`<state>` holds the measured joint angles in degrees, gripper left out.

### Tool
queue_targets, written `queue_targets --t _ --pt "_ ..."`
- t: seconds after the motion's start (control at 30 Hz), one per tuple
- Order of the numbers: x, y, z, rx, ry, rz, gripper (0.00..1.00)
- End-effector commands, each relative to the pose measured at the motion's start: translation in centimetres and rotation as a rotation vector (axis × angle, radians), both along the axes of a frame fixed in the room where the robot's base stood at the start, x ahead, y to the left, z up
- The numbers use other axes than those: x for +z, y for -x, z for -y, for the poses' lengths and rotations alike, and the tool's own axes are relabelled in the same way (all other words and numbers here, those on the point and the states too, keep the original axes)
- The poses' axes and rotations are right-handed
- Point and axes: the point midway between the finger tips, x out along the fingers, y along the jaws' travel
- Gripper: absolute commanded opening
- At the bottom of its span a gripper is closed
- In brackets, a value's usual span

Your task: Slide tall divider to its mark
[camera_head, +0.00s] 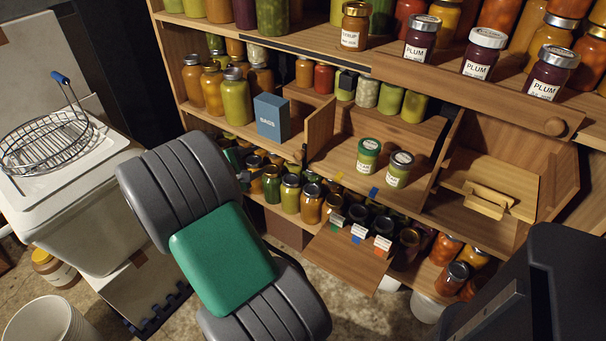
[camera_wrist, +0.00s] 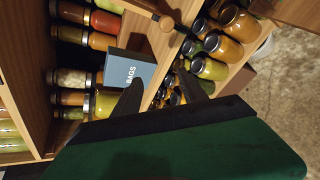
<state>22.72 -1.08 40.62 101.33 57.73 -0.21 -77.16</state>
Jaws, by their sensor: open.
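A tall wooden divider (camera_head: 319,127) stands upright on the middle shelf, between a blue BAGS box (camera_head: 271,116) and two green-lidded or silver-lidded jars. A second upright wooden panel (camera_head: 447,150) stands farther right. In the head view my arm hides most of the gripper.
Jars crowd the shelf left of the box and the lower shelf (camera_head: 291,190). The two jars (camera_head: 368,157) stand just right of the divider. A wire basket (camera_head: 45,140) sits far left.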

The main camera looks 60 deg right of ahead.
Motion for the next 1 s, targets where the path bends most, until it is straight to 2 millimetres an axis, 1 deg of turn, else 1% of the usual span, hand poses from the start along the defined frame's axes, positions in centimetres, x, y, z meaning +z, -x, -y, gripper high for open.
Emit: queue_targets --t 0.03,0.1,0.2,0.23,0.3,0.37,0.6,0.7,0.8,1.0 --pt "-4.1 2.5 3.0 0.001 0.107 -0.194 0.50" --pt "-4.7 5.0 5.6 0.012 0.231 -0.453 0.50" --pt "-4.6 6.7 7.1 0.018 0.319 -0.681 0.50" --pt "-4.5 6.9 7.3 0.019 0.331 -0.716 0.50" --pt "-4.2 7.2 7.9 0.020 0.344 -0.756 0.50" --pt "-4.0 7.4 8.8 0.017 0.344 -0.756 0.50" --pt "-4.0 8.2 13.3 0.016 0.342 -0.752 0.50" --pt "-4.0 8.3 14.5 0.019 0.342 -0.752 0.50" --pt "-3.9 8.4 15.0 0.020 0.343 -0.752 0.50" --pt "-3.8 8.3 15.1 0.021 0.342 -0.751 0.50"
